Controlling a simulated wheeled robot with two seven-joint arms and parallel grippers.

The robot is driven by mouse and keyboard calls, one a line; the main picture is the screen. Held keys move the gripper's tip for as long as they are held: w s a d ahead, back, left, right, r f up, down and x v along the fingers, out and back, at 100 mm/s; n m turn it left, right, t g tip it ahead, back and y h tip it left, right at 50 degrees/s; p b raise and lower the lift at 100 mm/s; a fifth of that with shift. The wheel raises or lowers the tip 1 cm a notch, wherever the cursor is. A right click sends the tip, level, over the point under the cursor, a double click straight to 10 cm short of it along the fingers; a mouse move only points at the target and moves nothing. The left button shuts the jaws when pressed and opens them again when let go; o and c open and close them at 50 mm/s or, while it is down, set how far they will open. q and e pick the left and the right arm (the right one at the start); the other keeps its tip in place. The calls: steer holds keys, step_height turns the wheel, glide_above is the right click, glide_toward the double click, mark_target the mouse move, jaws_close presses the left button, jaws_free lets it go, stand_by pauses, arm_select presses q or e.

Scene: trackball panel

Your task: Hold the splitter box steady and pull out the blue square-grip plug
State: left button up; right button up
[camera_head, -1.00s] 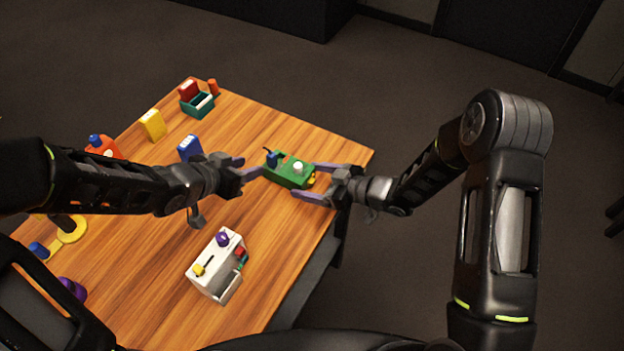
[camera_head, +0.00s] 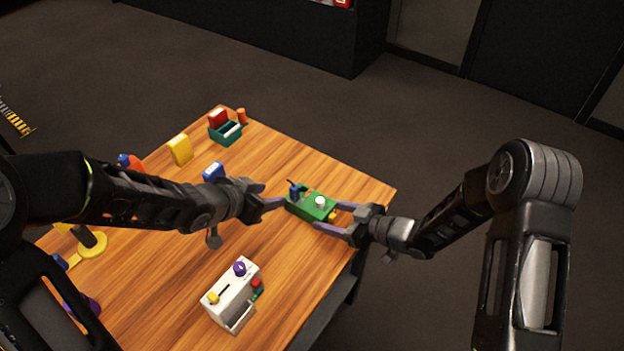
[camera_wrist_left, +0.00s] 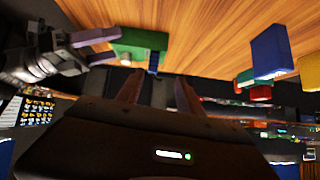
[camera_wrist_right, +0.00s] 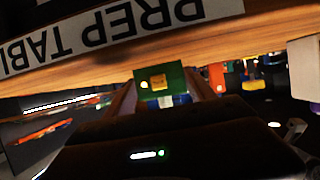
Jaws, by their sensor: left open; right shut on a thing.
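The green splitter box (camera_head: 305,208) sits near the table's far right edge, with a white knob on top. The blue plug (camera_head: 295,190) stands at its left end. It also shows at the box's end in the left wrist view (camera_wrist_left: 153,65). My right gripper (camera_head: 328,216) is shut on the box from the right, one finger along each side. In the right wrist view the box's green end face (camera_wrist_right: 174,73) with a yellow square lies between the fingers. My left gripper (camera_head: 278,203) is open and empty, just left of the plug, with its fingers pointing at it.
A white box with a purple knob (camera_head: 235,298) stands near the front. A blue block (camera_head: 213,171), a yellow block (camera_head: 180,149) and a teal bin (camera_head: 226,134) stand further left and back. Bare wood lies between the splitter box and the white box.

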arm_select(q)
steer(key=w+a+m+g+y, duration=0.1)
steer(key=w+m+y, duration=0.1)
steer(key=w+m, duration=0.3)
step_height(320, 180, up, 7)
steer(key=m+g+y, duration=0.3)
steer(key=m+g, duration=0.4)
steer(key=m, duration=0.5)
glide_above(294, 187)
steer(key=shift+w, duration=0.1)
step_height(294, 187, down, 12)
steer(key=shift+r, duration=0.1)
steer(key=shift+c, duration=0.3)
jaws_close()
